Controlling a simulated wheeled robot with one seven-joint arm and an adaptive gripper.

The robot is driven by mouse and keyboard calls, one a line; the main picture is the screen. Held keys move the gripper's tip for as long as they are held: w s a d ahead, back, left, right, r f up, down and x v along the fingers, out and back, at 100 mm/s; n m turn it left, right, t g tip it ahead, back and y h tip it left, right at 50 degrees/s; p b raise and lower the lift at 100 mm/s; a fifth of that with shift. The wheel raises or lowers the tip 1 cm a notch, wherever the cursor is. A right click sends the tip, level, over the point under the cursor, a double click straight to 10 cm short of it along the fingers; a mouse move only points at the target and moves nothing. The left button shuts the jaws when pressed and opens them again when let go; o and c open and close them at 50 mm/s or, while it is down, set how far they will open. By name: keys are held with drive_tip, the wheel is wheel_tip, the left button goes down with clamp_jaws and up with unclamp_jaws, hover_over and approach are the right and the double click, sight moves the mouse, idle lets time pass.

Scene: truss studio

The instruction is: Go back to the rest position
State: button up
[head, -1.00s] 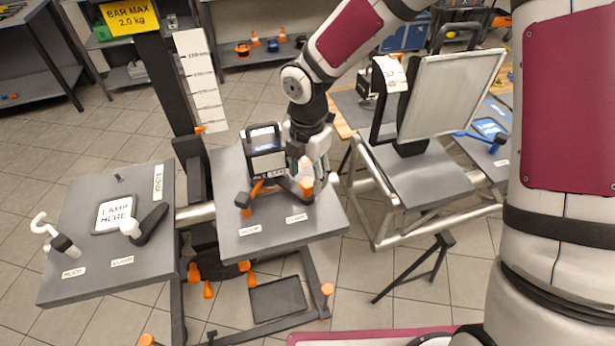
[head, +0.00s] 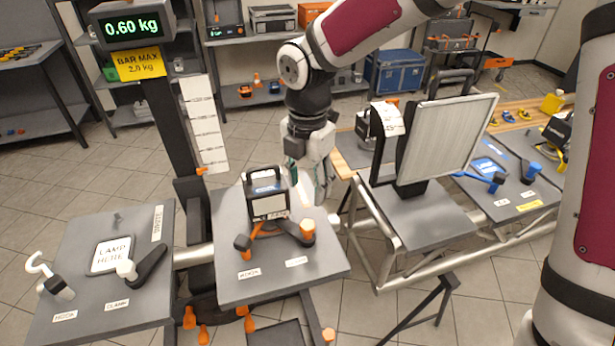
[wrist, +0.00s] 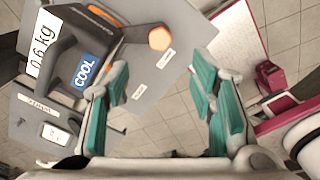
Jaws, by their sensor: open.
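My gripper (head: 310,172) hangs in the air behind and to the right of a black lamp (head: 267,195) in the head view. The lamp stands on the middle grey plate (head: 235,283). The lamp shows at the left of the wrist view with a "COOL" label (wrist: 86,70) and a "0.6 kg" label (wrist: 43,50). The gripper is apart from the lamp and holds nothing.
A left plate (head: 75,285) carries a "LAMP HERE" pad (head: 110,255), a white hook (head: 40,265) and a clamp (head: 148,263). A scale display (head: 132,27) reads 0.60 kg. A large panel light (head: 445,140) stands on the right plate, near my arm. Shelves line the back.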

drive_tip(key=s+d+r+m+t+h, duration=0.25)
drive_tip(key=s+d+r+m, duration=0.55)
drive_tip(key=d+r+m, duration=0.6)
drive_tip(key=s+d+r+m+t+y, duration=0.2)
drive_tip(key=s+d+m+t, duration=0.1)
drive_tip(key=s+m, duration=0.8)
drive_tip(key=shift+s+d+m, duration=0.3)
drive_tip(key=shift+d+m, duration=0.35)
drive_tip(key=shift+m, duration=1.05)
drive_tip(key=shift+r+y, duration=0.1)
drive_tip(key=shift+y, duration=0.15)
